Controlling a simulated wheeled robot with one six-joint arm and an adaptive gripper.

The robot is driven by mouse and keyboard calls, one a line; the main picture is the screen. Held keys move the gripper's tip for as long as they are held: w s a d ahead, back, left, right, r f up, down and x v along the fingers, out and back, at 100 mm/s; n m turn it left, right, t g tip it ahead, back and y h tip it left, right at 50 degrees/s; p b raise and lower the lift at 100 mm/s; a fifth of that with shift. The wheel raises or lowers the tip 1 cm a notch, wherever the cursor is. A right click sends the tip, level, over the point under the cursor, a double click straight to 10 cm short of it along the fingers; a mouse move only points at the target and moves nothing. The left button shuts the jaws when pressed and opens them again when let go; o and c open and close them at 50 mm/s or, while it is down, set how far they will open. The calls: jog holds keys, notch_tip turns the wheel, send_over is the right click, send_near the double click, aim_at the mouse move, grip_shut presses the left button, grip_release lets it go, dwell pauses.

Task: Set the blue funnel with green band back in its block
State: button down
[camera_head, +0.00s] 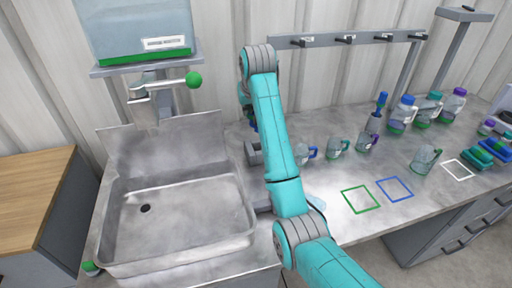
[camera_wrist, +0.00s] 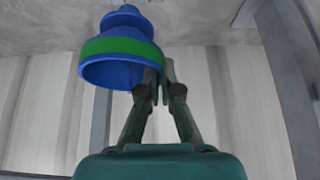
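The blue funnel with a green band (camera_wrist: 123,50) shows in the wrist view, its wide mouth toward the bottom of the picture and its narrow end toward the top. My gripper (camera_wrist: 160,75) has its fingertips close together at the funnel's rim and appears shut on it. In the head view my arm hides most of the gripper; a bit of blue shows just left of the arm. I cannot tell for sure which piece is the funnel's block; small blue and green pieces (camera_head: 490,152) stand at the counter's right end.
A steel sink (camera_head: 180,215) with a tap and green ball (camera_head: 194,80) is at left. Mugs (camera_head: 338,146) and lidded bottles (camera_head: 402,113) stand along the counter's back. Green (camera_head: 360,212), blue (camera_head: 411,195) and white outlines mark the counter. A hook rail (camera_head: 345,42) is above.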

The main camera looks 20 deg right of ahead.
notch_tip(320, 180, down, 10)
jog(key=shift+r, duration=0.25)
jog(key=shift+f, duration=0.15)
dwell(0.3)
jog(key=c, duration=1.3)
grip_release()
jog(key=v, duration=1)
jog(key=shift+s+r, duration=0.2)
jog(key=shift+s, duration=0.2)
